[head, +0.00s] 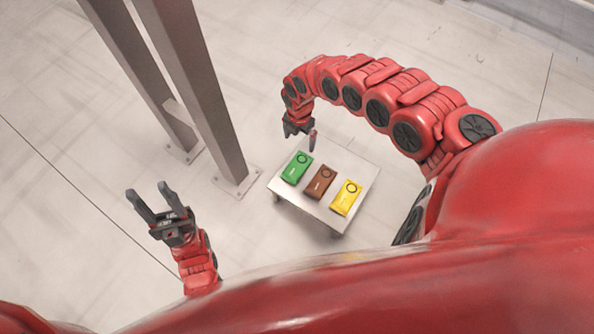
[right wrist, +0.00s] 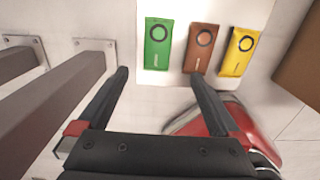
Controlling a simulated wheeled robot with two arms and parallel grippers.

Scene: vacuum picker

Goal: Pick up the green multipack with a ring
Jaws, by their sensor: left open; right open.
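The green multipack (head: 295,170) with a dark ring on it lies flat at the left end of a small white table (head: 352,172). In the right wrist view the green multipack (right wrist: 157,52) is at top centre, its ring near its upper end. My right gripper (head: 300,135) is open and empty near the table's far edge, beyond the green pack. In the right wrist view its fingertips (right wrist: 159,76) are apart, with the green pack ahead, between their lines. My left gripper (head: 148,190) is open and empty, left of the table and away from it.
A brown pack (head: 320,182) and a yellow pack (head: 346,198), each with a ring, lie beside the green one. Two grey posts (head: 200,90) stand left of the table. A brown surface (right wrist: 302,60) shows at the right wrist view's right edge.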

